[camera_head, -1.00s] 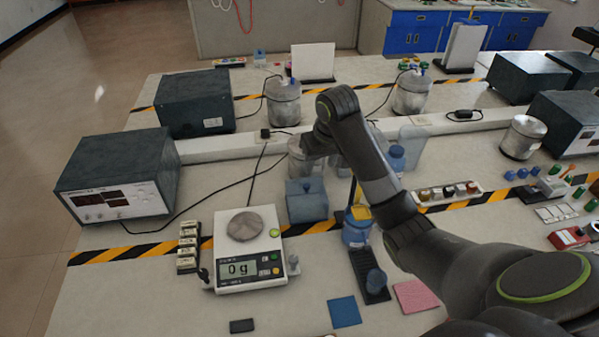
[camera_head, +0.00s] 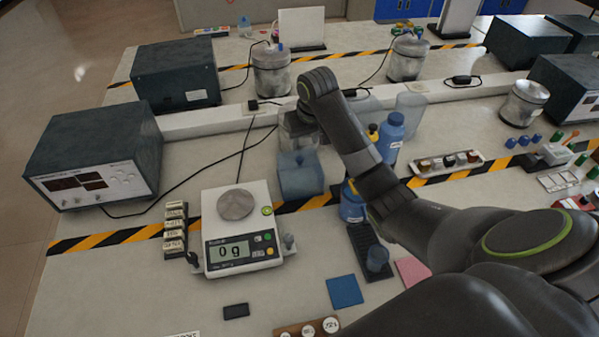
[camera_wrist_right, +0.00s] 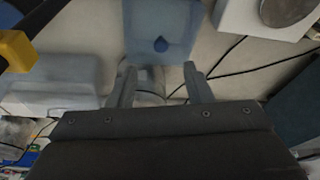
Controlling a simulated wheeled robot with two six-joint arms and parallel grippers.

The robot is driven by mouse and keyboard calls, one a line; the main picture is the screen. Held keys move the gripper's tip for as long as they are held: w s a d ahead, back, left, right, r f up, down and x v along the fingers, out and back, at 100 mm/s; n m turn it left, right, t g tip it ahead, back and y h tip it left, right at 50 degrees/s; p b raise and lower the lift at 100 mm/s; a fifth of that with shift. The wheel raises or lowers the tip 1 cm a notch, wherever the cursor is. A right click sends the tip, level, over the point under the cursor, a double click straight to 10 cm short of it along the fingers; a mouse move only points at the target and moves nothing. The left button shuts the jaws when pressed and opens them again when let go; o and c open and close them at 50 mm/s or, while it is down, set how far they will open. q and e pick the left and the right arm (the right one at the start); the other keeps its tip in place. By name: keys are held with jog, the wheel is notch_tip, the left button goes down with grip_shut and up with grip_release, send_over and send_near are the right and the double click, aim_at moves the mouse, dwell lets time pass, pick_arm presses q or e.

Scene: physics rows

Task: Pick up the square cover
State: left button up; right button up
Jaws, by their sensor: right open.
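The square cover (camera_head: 300,175) is a blue-grey, box-like lid with a small knob on top. It stands on the table just behind and right of the scale. In the right wrist view the cover (camera_wrist_right: 178,22) is at the top middle, its dark blue knob (camera_wrist_right: 161,44) facing the camera. My right gripper (camera_wrist_right: 159,68) is open and empty, its two fingers apart and pointing toward the cover's near edge in that view. In the head view the fingers are mostly hidden by my arm, just behind the cover. The left gripper is not in view.
The white scale (camera_head: 211,208) reads 0 g. A blue bottle (camera_head: 391,135) and a blue jar (camera_head: 351,207) stand to the right of the cover. A metal can (camera_head: 271,72) and a dark power supply (camera_head: 100,150) with cables are nearby.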

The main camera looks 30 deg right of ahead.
aim_at(300, 158)
jog(key=x, duration=0.3)
jog(key=shift+p+x, duration=0.85)
jog(key=shift+x, duration=1.9)
jog(key=shift+w, duration=0.1)
grip_shut()
